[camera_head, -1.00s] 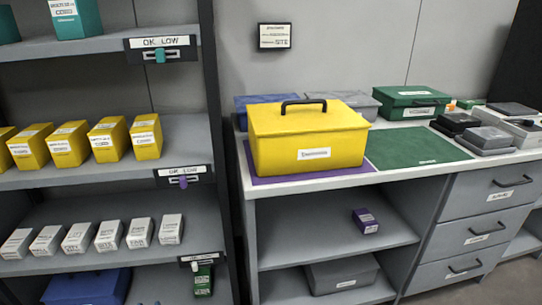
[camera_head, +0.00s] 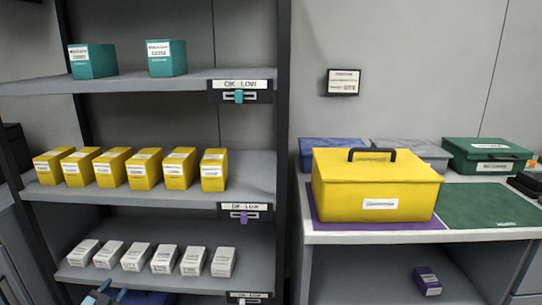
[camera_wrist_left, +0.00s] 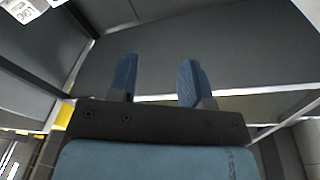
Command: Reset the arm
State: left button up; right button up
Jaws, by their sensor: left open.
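My left gripper (camera_wrist_left: 158,80) shows in the left wrist view with its two blue fingers apart and nothing between them. Dark grey shelf panels lie beyond the fingers. In the head view a small part of the left gripper (camera_head: 103,294) shows at the bottom left edge, below the shelf of white boxes. My right gripper is not in either view.
A shelf rack holds teal boxes (camera_head: 92,61), yellow boxes (camera_head: 114,167) and white boxes (camera_head: 164,260). On the bench at right, a yellow case (camera_head: 374,188) stands on a purple mat, beside a bare green mat (camera_head: 490,206). A purple box (camera_head: 427,281) sits on the shelf below.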

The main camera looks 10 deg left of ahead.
pick_arm(q)
jog(key=s+d+r+m+g+h, duration=0.1)
jog(key=s+d+r+h, duration=0.2)
jog(key=d, duration=0.8)
jog(key=s+d+r+m+g+h, duration=0.1)
jog(key=s+d+m+h, duration=0.3)
jog(key=d, duration=0.7)
jog(key=s+d+r+n+g+h, duration=0.1)
jog(key=s+d+r+g+h, duration=0.3)
jog(key=d, duration=0.7)
jog(key=s+d+r, duration=0.8)
jog(key=s+d, duration=0.4)
jog(key=w+d+r+n+t, duration=0.2)
jog(key=d+r+n+t, duration=0.2)
jog(key=d+r+n, duration=0.1)
jog(key=s+a+r+g+y+p, duration=0.4)
jog(key=a+r+g+y+p, duration=0.2)
jog(key=p, duration=3)
jog(key=shift+a+r+n, duration=0.4)
jog(key=shift+a+r, duration=0.25)
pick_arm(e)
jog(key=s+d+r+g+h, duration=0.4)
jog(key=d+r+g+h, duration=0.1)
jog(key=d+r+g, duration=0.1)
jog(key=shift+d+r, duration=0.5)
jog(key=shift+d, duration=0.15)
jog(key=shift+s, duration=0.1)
